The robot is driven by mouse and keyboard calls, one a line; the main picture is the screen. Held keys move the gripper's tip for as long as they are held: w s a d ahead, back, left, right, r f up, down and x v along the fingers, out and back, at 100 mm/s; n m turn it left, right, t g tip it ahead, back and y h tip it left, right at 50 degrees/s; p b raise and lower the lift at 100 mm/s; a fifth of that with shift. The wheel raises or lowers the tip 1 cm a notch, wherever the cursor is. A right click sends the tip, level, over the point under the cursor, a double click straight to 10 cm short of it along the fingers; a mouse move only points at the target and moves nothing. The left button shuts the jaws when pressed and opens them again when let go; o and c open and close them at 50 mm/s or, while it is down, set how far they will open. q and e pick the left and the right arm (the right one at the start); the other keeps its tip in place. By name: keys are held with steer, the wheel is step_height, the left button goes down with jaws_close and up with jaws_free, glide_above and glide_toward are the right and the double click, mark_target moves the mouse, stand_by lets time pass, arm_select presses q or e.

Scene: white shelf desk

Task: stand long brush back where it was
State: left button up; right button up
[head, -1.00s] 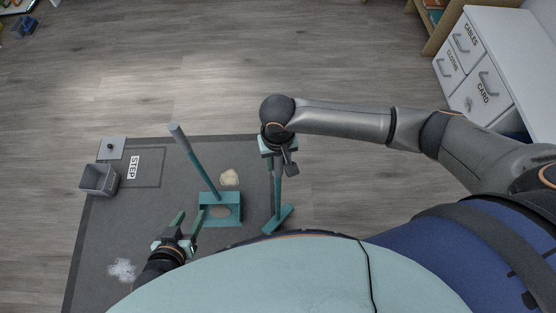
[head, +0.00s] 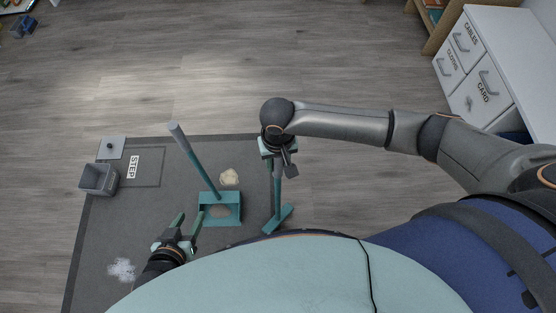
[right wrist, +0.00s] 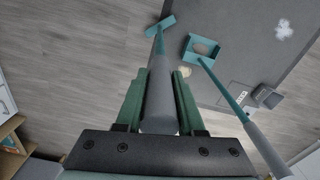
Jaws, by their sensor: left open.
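The long brush (head: 278,219) has a grey grip, a teal shaft and a teal head, and stands nearly upright by the mat's right edge. My right gripper (head: 278,153) is at the top of its handle. In the right wrist view the green fingers of my right gripper (right wrist: 160,80) are closed on both sides of the brush's grey grip (right wrist: 158,105), and its teal head (right wrist: 160,26) is at the far end. My left gripper (head: 184,226) is open and empty, low on the left beside the dustpan.
A teal dustpan (head: 232,199) with a long leaning handle stands on the dark mat (head: 85,240). A beige lump (head: 229,177) lies behind it. A grey bin (head: 99,180) and white powder (head: 122,269) are to the left. White drawers (head: 470,75) stand far right.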

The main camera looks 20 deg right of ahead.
steer(key=o, duration=0.5)
steer(key=shift+o, duration=0.2)
steer(key=shift+r, duration=0.4)
step_height(320, 180, up, 11)
steer(key=p, duration=0.3)
steer(key=shift+r, duration=0.4)
arm_select(q)
steer(key=shift+s+a+r, duration=0.2)
steer(key=shift+a+r, duration=0.25)
steer(key=shift+s+a+r, duration=0.2)
steer(key=shift+a+r, duration=0.2)
steer(key=shift+r, duration=0.05)
steer(key=shift+s, duration=0.1)
arm_select(e)
steer(key=shift+s, duration=0.1)
